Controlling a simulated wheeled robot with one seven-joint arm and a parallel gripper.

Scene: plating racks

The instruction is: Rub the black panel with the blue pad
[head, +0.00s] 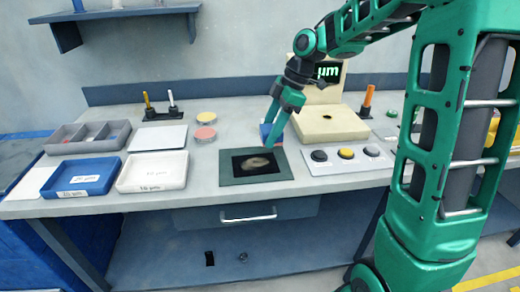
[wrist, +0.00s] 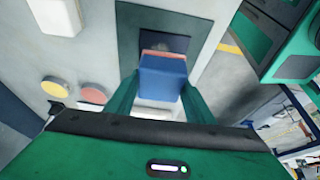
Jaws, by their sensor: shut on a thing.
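My green gripper (head: 271,143) hangs over the back right edge of the black panel. The gripper is shut on the blue pad (head: 265,131), which is mostly hidden behind a finger in the head view. In the wrist view the blue pad (wrist: 162,77) sits between the two fingers, with a reddish layer along its far edge. The black panel (head: 241,174) lies in a dark green frame on the table, with a pale brownish smudge (head: 257,163) in its middle. The pad covers part of the panel in the wrist view. I cannot tell whether pad and panel touch.
Left of the panel are a white bin (head: 152,186), a blue bin (head: 80,193) and a grey divided tray (head: 88,147). Yellow and red discs (head: 205,134) lie behind it. Right are a plate with several round pads (head: 346,169) and a cream device with a screen (head: 330,136).

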